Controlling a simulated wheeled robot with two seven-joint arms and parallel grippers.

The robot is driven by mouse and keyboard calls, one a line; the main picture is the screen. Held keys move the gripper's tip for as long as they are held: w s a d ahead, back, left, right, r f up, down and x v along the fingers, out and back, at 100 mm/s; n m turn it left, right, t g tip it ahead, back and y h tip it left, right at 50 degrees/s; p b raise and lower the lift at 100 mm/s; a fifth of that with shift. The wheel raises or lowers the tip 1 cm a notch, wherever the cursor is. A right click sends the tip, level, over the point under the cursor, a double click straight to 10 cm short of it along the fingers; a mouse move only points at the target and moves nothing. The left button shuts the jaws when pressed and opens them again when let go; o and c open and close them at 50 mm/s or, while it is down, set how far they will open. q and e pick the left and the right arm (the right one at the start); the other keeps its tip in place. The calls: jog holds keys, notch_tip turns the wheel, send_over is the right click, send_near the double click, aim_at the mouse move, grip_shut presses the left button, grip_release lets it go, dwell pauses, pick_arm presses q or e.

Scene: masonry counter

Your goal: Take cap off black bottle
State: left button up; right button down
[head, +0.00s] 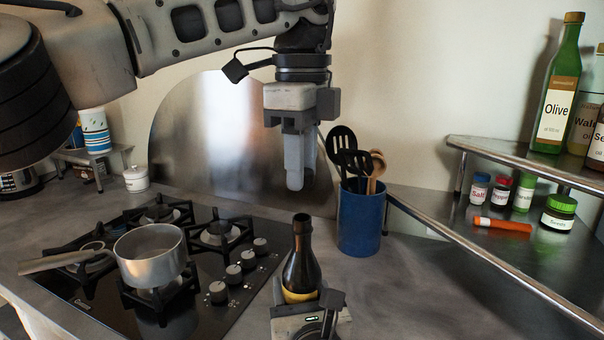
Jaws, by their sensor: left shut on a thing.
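The black bottle (301,268) stands upright at the bottom centre of the head view, with a yellow label low on its body. Its brown-rimmed top looks bare, with no cap on it. My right gripper (311,303) is around the bottle's lower part and appears shut on it; the bottle's base is hidden. My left gripper (297,186) points down above the bottle, clear of its top. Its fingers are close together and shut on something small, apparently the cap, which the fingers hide.
A stove (200,285) with a metal pot (150,254) lies to the left. A blue utensil holder (360,220) stands close behind the bottle on the right. A metal corner shelf (470,232) with small jars and a green olive oil bottle (559,95) is at right. Counter right of the bottle is clear.

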jog(key=shift+c, duration=2.2)
grip_release()
